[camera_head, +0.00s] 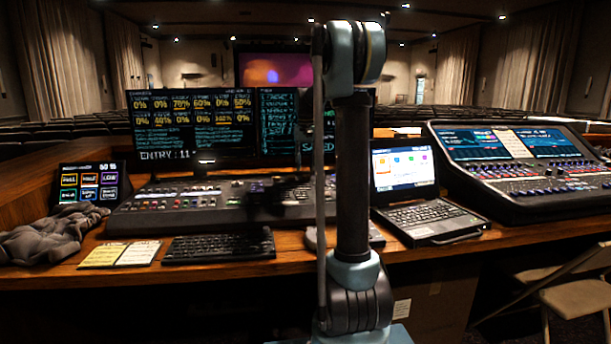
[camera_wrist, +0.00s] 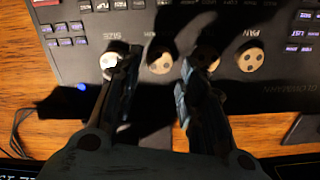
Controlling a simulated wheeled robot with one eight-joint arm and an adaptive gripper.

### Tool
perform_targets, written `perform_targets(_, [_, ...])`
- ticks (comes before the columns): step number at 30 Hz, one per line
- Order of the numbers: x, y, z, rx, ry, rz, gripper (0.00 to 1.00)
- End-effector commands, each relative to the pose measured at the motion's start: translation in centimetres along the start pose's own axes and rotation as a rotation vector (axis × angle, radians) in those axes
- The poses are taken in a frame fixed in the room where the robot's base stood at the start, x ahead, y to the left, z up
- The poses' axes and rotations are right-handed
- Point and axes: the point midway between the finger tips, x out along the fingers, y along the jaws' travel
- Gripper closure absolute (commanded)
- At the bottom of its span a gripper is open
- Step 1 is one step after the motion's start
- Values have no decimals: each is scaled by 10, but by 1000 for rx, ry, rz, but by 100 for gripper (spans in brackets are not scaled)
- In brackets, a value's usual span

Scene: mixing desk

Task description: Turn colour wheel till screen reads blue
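In the wrist view several round pale wheels with dark dots sit in a row along the console edge. One wheel (camera_wrist: 160,64) shows between the fingertips; I cannot tell if they touch it. Another wheel (camera_wrist: 113,57) is by the left finger, and one (camera_wrist: 207,62) is partly behind the right finger. A further wheel (camera_wrist: 251,58) is clear on the right. Their labels look upside down. The left monitor (camera_head: 190,125) shows percentages and text; no colour word is readable.
A second monitor (camera_head: 277,120) is partly hidden by my arm. A far screen (camera_head: 275,68) glows magenta and orange with a small bluish spot. A keyboard (camera_head: 218,247), laptop (camera_head: 425,215), sound desk (camera_head: 520,170) and dark cloth (camera_head: 50,237) lie around the console.

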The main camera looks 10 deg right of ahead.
Motion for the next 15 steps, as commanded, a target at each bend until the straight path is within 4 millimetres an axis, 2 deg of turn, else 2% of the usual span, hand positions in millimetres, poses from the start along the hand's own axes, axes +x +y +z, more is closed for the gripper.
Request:
perform_targets(6, [28,0,0,0,0,0,63])
perform_targets(15, [38,0,0,0,0,0,63])
